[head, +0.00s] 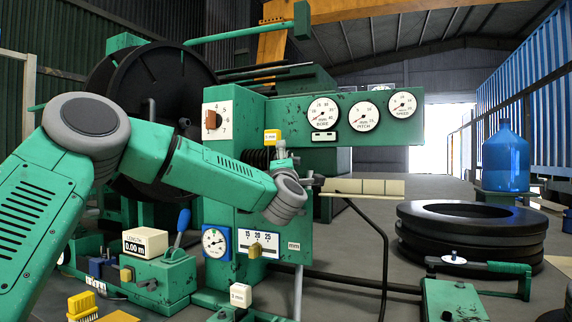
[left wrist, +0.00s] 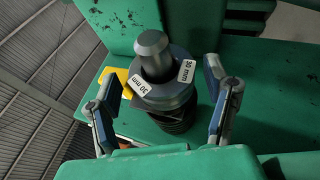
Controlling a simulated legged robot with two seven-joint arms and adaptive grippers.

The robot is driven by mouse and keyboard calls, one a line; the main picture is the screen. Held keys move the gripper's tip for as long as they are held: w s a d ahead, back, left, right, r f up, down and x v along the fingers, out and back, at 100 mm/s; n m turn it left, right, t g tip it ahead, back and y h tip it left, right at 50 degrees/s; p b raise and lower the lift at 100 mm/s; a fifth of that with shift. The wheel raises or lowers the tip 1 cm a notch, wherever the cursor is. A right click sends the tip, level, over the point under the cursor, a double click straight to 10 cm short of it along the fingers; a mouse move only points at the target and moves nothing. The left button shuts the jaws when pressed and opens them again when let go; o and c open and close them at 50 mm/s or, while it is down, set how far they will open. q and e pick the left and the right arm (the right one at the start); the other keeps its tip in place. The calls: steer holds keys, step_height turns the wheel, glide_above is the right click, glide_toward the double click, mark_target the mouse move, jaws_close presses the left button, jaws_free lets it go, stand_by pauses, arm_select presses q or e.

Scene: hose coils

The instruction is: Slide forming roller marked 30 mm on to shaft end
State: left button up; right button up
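My left gripper (left wrist: 163,88) is open, one finger on each side of the roller, with visible gaps. In the head view the left wrist is in front of the green machine (head: 330,107), and the roller is not clearly distinguishable. My right gripper is in neither view.
Gauges (head: 364,117) face me on the machine's upper arm. A pale segmented cylinder (head: 365,187) juts right below them. Black hose coils (head: 470,235) lie at right, near a blue water bottle (head: 506,160). A LENGTH display box (head: 145,242) stands at lower left.

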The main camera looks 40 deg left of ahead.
arm_select(q)
steer(key=o, duration=0.3)
steer(key=shift+w+f, duration=0.1)
steer(key=shift+f, duration=0.05)
steer(key=shift+d, duration=0.25)
steer(key=shift+s+d+f+b, duration=0.1)
steer(key=shift+s+b, duration=0.15)
steer(key=shift+b, duration=0.15)
steer(key=shift+w+r, duration=0.2)
steer(key=shift+w, duration=0.1)
steer(key=o, duration=0.4)
